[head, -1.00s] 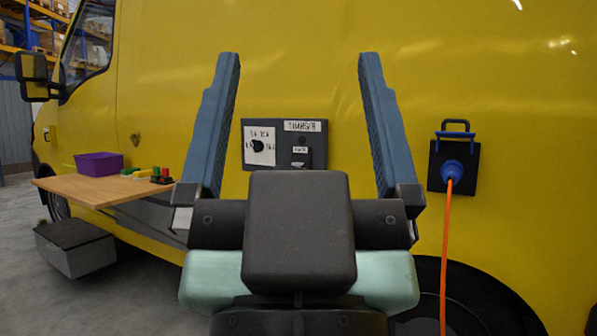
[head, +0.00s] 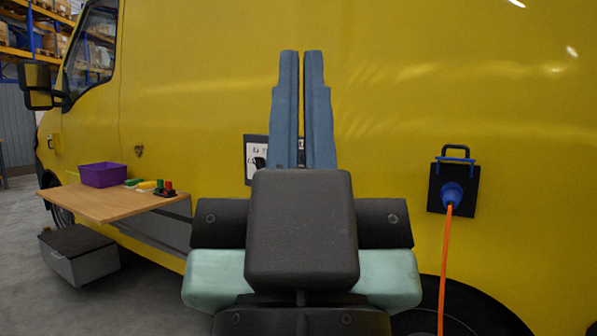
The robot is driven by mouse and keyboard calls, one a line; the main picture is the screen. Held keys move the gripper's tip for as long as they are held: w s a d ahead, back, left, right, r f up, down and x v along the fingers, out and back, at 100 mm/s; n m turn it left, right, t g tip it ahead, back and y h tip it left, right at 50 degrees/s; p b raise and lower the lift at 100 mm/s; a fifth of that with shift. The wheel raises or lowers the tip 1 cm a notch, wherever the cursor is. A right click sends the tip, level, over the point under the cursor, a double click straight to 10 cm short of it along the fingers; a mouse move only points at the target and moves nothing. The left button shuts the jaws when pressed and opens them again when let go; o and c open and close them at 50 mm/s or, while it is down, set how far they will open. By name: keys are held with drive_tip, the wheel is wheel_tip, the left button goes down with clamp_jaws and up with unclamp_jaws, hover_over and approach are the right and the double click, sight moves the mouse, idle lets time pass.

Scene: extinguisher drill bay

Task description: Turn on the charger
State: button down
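A dark control panel with a white dial plate (head: 250,160) and a black rotary knob (head: 260,162) is on the yellow van's side. My gripper (head: 301,54) stands upright in front of it, with its two blue fingers drawn together and only a thin gap or seam between them. Nothing shows between the fingers. They and my wrist hide most of the panel, including its right part. A blue plug (head: 453,193) with an orange cable (head: 444,265) sits in a black socket plate (head: 438,172) to the right.
A wooden shelf (head: 100,203) juts from the van at left, holding a purple bin (head: 103,175), a yellow block, a green block and a dark piece with red and green parts. A grey box-like step (head: 80,255) is below it. The orange cable hangs down at right.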

wheel_tip(320, 180, up, 26)
drive_tip(key=p, duration=2.4)
drive_tip(key=shift+r, duration=0.25)
